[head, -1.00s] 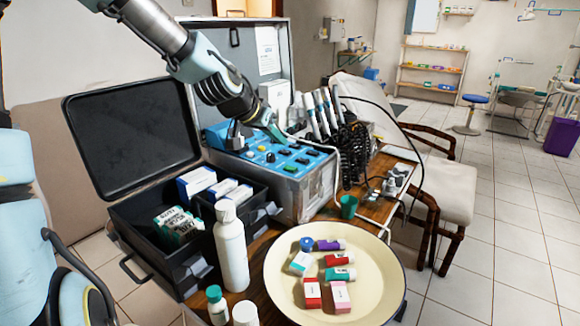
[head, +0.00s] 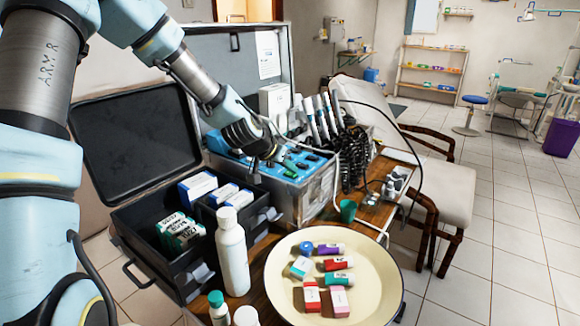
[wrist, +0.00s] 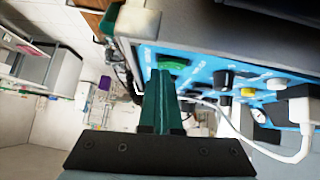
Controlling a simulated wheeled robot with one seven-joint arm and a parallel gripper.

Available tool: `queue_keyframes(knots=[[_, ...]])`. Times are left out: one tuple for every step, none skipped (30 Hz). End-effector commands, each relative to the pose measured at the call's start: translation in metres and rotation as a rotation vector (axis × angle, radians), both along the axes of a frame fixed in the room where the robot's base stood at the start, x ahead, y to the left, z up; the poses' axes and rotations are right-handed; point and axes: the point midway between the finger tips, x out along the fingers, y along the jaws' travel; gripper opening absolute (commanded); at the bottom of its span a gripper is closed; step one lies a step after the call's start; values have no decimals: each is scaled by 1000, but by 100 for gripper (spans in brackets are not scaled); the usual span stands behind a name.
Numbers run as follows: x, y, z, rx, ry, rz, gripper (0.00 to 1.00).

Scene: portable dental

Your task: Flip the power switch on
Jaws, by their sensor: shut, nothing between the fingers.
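The dental unit is a metal case with a blue control panel (head: 313,160) on top, bearing knobs and dark switches. A green rocker switch (wrist: 172,63) sits at the panel's edge in the wrist view, just by my fingertips. It appears to be the power switch; its position is too small to read. My gripper (head: 273,160) is over the near part of the panel and hides some of it. In the wrist view its green fingers (wrist: 158,76) are closed together and empty, pointing at the panel. I cannot tell whether they touch the switch.
Handpieces (head: 322,115) with coiled black cords stand behind the panel. An open black case (head: 130,215) with boxes lies to the left. A white bottle (head: 232,250) and a cream tray (head: 380,265) of small packages are in front. A white cable (wrist: 235,125) crosses beside the panel.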

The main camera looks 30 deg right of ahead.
Motion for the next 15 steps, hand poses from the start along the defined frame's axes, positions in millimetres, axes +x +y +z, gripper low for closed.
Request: queue_keyframes(knots=[[0, 0, 0, 0, 0, 0, 0], [0, 0, 0, 0, 0, 0, 0], [0, 0, 0, 0, 0, 0, 0], [0, 0, 0, 0, 0, 0, 0], [0, 0, -1, 0, -1, -1, 0], [-1, 0, -3, 1, -1, -1, 0], [-1, -1, -5, 1, -2, -2, 0], [-2, -1, -8, 1, -2, -2, 0], [-3, -2, -11, 2, -5, -3, 0], [-2, -1, -7, 2, -4, -1, 0], [-2, -1, -6, 2, -3, -1, 0], [-2, -1, -6, 2, -1, -1, 0], [-2, -1, -6, 2, -1, -1, 0], [-2, -1, -6, 3, -1, -1, 0], [-2, -1, -6, 3, -1, -1, 0]])
